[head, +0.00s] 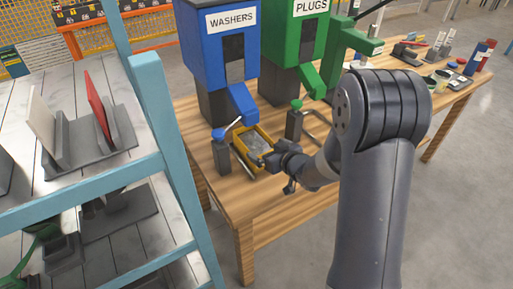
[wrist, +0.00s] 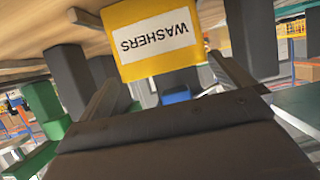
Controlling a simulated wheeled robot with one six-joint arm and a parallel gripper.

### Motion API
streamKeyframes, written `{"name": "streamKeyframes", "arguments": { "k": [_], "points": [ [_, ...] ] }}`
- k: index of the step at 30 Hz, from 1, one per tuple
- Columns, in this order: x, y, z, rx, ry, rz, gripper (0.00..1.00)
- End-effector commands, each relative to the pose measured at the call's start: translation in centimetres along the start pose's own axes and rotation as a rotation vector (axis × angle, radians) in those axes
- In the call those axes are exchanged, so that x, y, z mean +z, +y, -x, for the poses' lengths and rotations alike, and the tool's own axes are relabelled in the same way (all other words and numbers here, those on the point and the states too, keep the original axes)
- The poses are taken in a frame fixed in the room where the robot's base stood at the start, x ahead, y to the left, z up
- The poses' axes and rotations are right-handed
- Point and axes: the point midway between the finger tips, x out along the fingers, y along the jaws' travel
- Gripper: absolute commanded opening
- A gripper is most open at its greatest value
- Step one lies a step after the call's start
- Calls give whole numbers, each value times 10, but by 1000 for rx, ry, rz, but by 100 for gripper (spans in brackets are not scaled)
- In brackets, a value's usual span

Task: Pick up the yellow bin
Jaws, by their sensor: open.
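The yellow bin (head: 266,136) sits on the wooden table below the blue washer dispenser, with grey contents inside. In the wrist view, the yellow bin (wrist: 150,66) shows its white WASHERS label upside down, ahead of my jaws. My gripper (head: 270,162) is at the near right side of the bin in the head view and hides part of it. In the wrist view, my gripper (wrist: 166,84) is open, with one finger to each side of the bin's label. I cannot tell whether a finger touches the bin.
The blue WASHERS dispenser (head: 222,60) and green PLUGS dispenser (head: 295,55) stand behind. A grey post with a blue lever (head: 228,128) is left of the bin. A light-blue rack frame (head: 160,110) stands at left. Cups and tools lie at the table's far right.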

Motion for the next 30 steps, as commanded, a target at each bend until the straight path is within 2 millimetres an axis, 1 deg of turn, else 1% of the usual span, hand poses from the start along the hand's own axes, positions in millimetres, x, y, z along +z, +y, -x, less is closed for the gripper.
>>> {"name": "streamKeyframes", "arguments": {
  "k": [5,8,12,16,19,25,30],
  "points": [
    [0,-1,-11,1,-1,0,100],
    [-2,-3,-23,-1,-1,1,100],
    [-3,-6,-43,0,-1,1,100],
    [-3,-5,-56,1,-1,0,100],
    [-3,-5,-59,2,-1,0,100],
    [-3,-5,-59,2,-1,0,99],
    [-3,-4,-59,2,0,0,85]
  ]
}}
